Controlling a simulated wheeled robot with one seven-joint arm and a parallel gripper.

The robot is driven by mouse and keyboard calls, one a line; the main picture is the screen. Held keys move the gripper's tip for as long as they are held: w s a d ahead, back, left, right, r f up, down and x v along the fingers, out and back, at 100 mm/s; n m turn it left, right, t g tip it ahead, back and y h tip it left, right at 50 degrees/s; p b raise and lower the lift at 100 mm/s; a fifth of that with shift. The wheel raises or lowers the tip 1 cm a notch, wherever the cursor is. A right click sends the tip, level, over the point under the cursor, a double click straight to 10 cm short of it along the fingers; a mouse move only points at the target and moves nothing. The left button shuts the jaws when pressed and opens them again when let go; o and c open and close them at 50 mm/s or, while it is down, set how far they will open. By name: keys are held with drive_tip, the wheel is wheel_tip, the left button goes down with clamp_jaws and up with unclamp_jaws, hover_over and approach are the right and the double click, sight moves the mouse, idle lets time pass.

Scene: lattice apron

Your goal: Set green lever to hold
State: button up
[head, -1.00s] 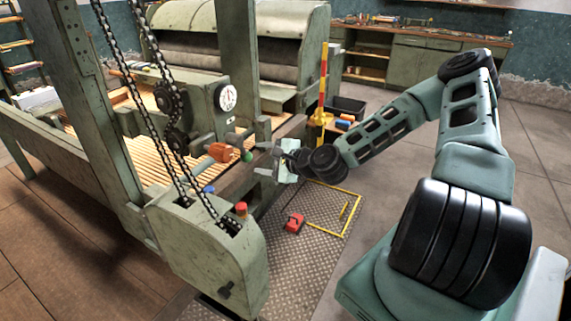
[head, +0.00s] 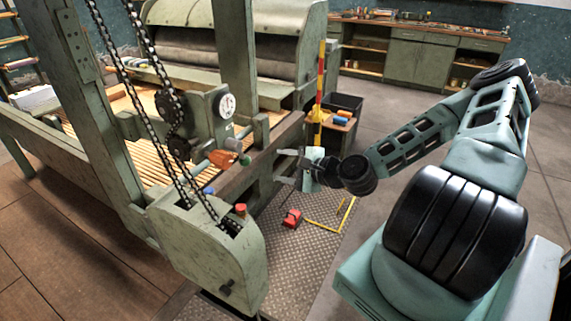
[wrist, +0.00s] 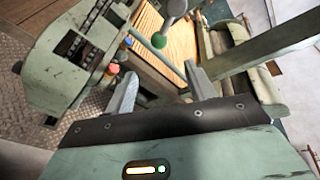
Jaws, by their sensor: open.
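The green lever's green knob (head: 245,159) sits at the side of the machine, below the round gauge, close to a grey cylindrical part (head: 232,144) and an orange part. In the wrist view the green knob (wrist: 158,41) shows ahead, above the gap between my fingers, with a grey rod behind it. No hold mark is readable. My gripper (head: 280,166) is open and empty, to the right of the knob and apart from it. Its two fingers (wrist: 160,72) also show in the wrist view.
The chain housing (head: 205,245) with a red button (head: 240,209) stands in front, left of my gripper. A red box (head: 291,218) lies on the metal floor plate. Open floor lies to the right.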

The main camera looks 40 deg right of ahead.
sight(240, 154)
drive_tip(key=shift+f, duration=0.15)
drive_tip(key=c, duration=0.7)
drive_tip(key=f+n, duration=0.1)
drive_tip(key=w+d+n, duration=0.1)
drive_tip(key=n, duration=0.1)
drive_tip(key=shift+w+d+f, duration=0.1)
drive_tip(key=shift+f, duration=0.25)
clamp_jaws()
drive_tip(key=w+d+r+n+g+y+p, duration=0.1)
drive_tip(key=w+d+r+n+y, duration=0.2)
drive_tip(key=n, duration=0.6)
drive_tip(key=w+d+r+n+g+y+p, duration=0.15)
drive_tip(key=w+r+n, duration=0.3)
drive_tip(key=n, duration=0.45)
drive_tip(key=w+a+f+p, duration=0.3)
drive_tip(key=w+a+f, duration=0.2)
drive_tip(key=a+f, duration=0.1)
drive_tip(key=shift+a+f, duration=0.2)
drive_tip(key=shift+f, duration=0.1)
